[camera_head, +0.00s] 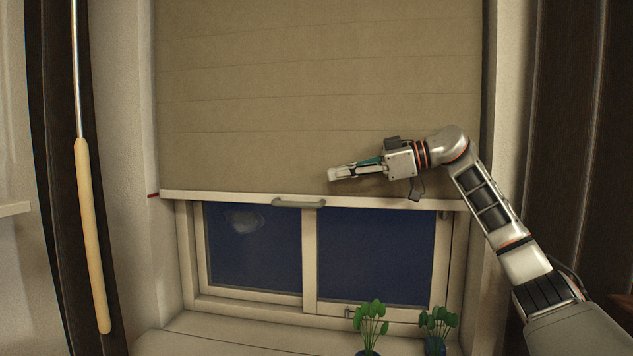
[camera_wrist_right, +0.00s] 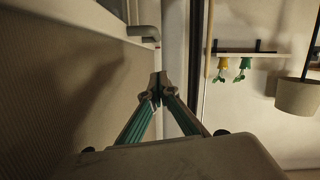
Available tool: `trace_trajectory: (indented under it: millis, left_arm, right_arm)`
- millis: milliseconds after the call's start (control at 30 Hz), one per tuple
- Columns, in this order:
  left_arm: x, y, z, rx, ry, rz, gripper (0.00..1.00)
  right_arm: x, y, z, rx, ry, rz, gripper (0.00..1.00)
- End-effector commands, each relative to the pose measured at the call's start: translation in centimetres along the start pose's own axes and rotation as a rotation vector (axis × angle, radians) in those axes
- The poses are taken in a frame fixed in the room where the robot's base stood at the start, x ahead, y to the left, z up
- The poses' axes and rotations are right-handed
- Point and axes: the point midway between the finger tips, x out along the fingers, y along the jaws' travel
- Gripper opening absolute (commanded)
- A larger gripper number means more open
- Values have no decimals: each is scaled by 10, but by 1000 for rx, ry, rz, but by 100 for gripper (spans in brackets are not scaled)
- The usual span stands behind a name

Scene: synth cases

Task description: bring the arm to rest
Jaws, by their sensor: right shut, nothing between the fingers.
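My right gripper (camera_head: 334,175) is in front of the lower part of a tan window blind (camera_head: 300,90) in the head view, pointing left. It is shut with nothing between its fingers. Its closed fingertips also show in the right wrist view (camera_wrist_right: 158,88). A grey handle (camera_head: 299,203) sits on the blind's pale bottom bar (camera_head: 230,197), below and left of the fingertips and apart from them. My left gripper is in neither view.
Below the blind is a window (camera_head: 309,255) with dark panes. Two potted plants (camera_head: 370,322) (camera_head: 438,322) stand at the sill. A rod with a wooden grip (camera_head: 92,235) hangs at the left.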

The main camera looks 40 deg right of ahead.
Motion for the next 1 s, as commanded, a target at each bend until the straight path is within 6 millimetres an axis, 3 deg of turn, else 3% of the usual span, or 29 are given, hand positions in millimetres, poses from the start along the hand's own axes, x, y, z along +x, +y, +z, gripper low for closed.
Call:
trace_trajectory:
  millis: [233, 567, 667, 767, 900, 1000]
  left_arm:
    - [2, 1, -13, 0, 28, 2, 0]
    - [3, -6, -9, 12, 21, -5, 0]
    - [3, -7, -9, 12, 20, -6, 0]
    - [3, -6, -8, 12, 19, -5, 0]
    - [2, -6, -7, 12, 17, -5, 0]
    - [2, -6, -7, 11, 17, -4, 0]
  right_arm:
    - [-23, -1, 0, 0, 1, -2, 0]
    - [-20, -2, 2, -8, 4, -10, 0]
    - [5, -12, 12, -44, 21, -46, 0]
    - [50, -32, 32, -111, 69, -107, 0]
    - [124, -77, 72, -205, 196, -184, 0]
    - [164, -111, 101, -240, 297, -199, 0]
